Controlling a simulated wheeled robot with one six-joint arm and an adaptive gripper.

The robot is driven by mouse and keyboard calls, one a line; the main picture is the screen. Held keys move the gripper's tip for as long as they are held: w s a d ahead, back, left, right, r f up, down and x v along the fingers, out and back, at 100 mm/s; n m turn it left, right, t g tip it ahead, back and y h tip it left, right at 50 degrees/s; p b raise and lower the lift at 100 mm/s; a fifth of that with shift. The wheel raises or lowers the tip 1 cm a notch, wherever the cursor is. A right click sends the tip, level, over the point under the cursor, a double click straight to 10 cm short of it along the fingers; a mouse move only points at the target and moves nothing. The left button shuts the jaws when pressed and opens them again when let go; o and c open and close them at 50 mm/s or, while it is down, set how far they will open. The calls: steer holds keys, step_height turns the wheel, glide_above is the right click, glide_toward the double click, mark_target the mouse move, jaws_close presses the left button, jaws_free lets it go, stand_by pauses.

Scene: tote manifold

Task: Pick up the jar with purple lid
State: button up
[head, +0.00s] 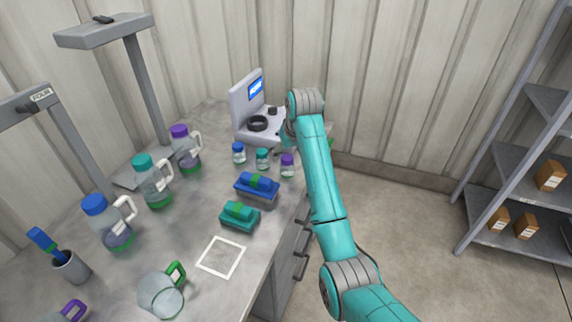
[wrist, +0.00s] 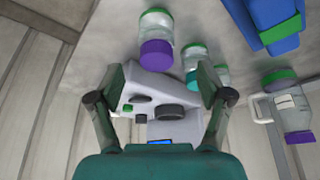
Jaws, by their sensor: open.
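The jar with purple lid (head: 287,166) stands on the table in the head view, at the right end of a row of small jars. It also shows in the wrist view (wrist: 156,50), at the top and just beyond the fingertips, with its purple lid towards my gripper. My gripper (wrist: 162,80) is open and empty, its two fingers spread in the wrist view. The jar is not between the fingers. In the head view the gripper is mostly hidden behind my arm, near the grey machine.
A teal-lidded jar (head: 262,158) and a blue-lidded jar (head: 239,154) stand left of the purple-lidded one. The grey machine (head: 240,108) stands behind them. Large jugs stand further left. The marked square (head: 221,257) is empty.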

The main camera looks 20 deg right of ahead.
mark_target(286, 163)
steer(key=shift+x, duration=3.65)
steer(key=shift+d, duration=0.2)
steer(key=c, duration=1.3)
